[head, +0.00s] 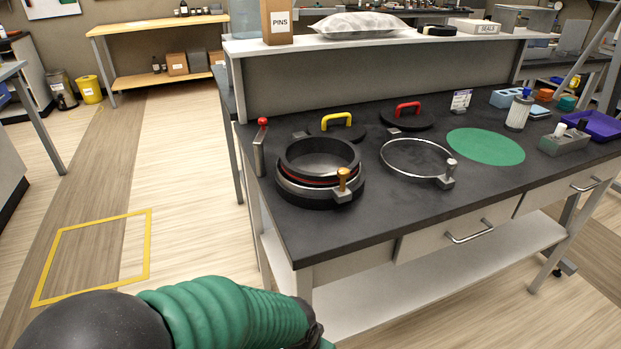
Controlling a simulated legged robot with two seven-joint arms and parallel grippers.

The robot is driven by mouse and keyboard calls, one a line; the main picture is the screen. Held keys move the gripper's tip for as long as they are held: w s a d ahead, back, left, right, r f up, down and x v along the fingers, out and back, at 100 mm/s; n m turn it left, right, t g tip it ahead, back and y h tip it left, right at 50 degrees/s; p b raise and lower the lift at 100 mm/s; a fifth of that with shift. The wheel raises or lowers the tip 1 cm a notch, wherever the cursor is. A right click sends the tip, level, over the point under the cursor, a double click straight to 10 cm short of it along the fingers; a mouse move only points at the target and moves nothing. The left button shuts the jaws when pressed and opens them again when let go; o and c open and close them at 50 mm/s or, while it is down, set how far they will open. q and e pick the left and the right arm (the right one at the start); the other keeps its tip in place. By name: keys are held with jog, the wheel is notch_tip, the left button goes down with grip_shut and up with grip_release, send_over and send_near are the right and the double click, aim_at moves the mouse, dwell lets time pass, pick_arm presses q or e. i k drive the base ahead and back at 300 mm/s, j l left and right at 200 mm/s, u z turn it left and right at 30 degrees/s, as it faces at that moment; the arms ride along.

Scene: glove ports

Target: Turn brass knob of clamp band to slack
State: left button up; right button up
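The brass knob (343,177) stands upright on a small grey block at the front right of the clamp band (300,193). The band sits around a black open ring port (320,158) with a red line around it, on the dark bench top. Whether the band is tight or slack cannot be told. A second, thin metal ring (400,170) lies to the right, with a silver knob (451,166) on its block. An arm of mine in a green ribbed sleeve crosses the bottom left, well below the bench top. Neither gripper's fingers show.
A red-tipped lever (262,140) stands left of the port. Black lids with a yellow handle (337,119) and a red handle (408,106) lie behind. A green disc (485,147) lies on the right.

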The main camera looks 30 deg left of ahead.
aim_at(343, 173)
jog(key=k+j, duration=0.1)
jog(key=j, duration=1.2)
jog(key=k, duration=0.05)
